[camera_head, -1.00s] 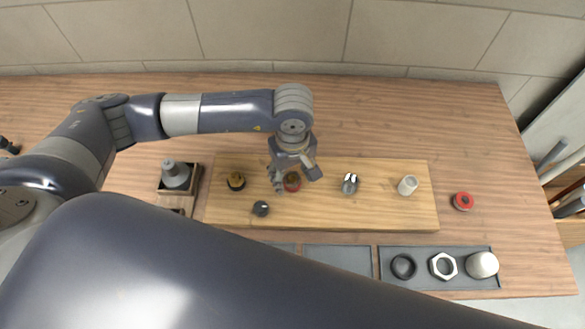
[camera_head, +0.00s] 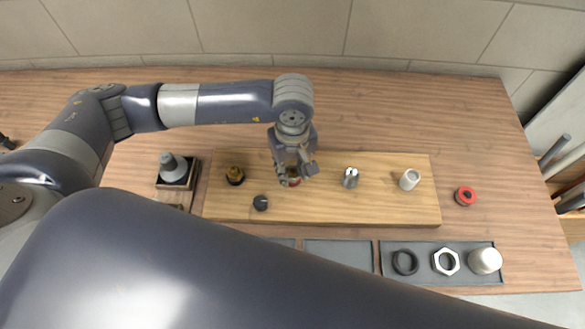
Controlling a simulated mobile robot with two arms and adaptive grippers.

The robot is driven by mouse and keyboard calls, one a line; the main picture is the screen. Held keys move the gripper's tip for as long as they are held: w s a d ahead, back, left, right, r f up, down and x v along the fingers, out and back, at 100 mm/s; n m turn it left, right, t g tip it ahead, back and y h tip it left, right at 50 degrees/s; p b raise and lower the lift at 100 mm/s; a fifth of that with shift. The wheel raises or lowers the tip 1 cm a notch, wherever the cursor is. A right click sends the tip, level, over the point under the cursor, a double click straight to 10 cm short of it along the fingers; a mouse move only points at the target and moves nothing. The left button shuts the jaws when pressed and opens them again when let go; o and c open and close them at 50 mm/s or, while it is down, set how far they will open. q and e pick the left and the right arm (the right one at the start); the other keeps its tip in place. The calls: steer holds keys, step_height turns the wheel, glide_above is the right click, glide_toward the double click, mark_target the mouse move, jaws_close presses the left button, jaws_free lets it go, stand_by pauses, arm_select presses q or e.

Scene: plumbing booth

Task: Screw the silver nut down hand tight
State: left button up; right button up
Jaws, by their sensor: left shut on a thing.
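My left gripper (camera_head: 296,172) points down over the middle of the wooden board (camera_head: 385,209). Its fingers are shut around the top of a small fitting with a reddish rim (camera_head: 293,183). The gripper hides most of this fitting, so I cannot tell whether a nut sits on it. A silver hexagonal nut (camera_head: 436,268) lies flat in the grey tray at the lower right, apart from my gripper. My right gripper is not in view.
A brass fitting (camera_head: 235,175), dark knob (camera_head: 261,203), silver fitting (camera_head: 350,177) and pale cylinder (camera_head: 409,179) stand on the board. The tray (camera_head: 476,245) also holds a black ring (camera_head: 405,262) and white cap (camera_head: 485,261). A red ring (camera_head: 465,196) lies right. My arm covers the foreground.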

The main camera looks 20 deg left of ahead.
arm_select(q)
steer(key=shift+f+m+b, duration=0.15)
steer(key=shift+m+b, duration=2.25)
steer(key=shift+b, duration=0.45)
steer(key=shift+m+b, duration=1.9)
steer(key=shift+b, duration=0.6)
steer(key=shift+f+m+b, duration=0.1)
steer(key=shift+m+b, duration=1)
steer(key=shift+b, duration=0.25)
steer(key=shift+a, duration=0.1)
steer(key=shift+m+b, duration=1.7)
steer(key=shift+b, duration=0.4)
steer(key=shift+f+m+b, duration=0.1)
steer(key=shift+m+b, duration=1.1)
steer(key=shift+b, duration=0.2)
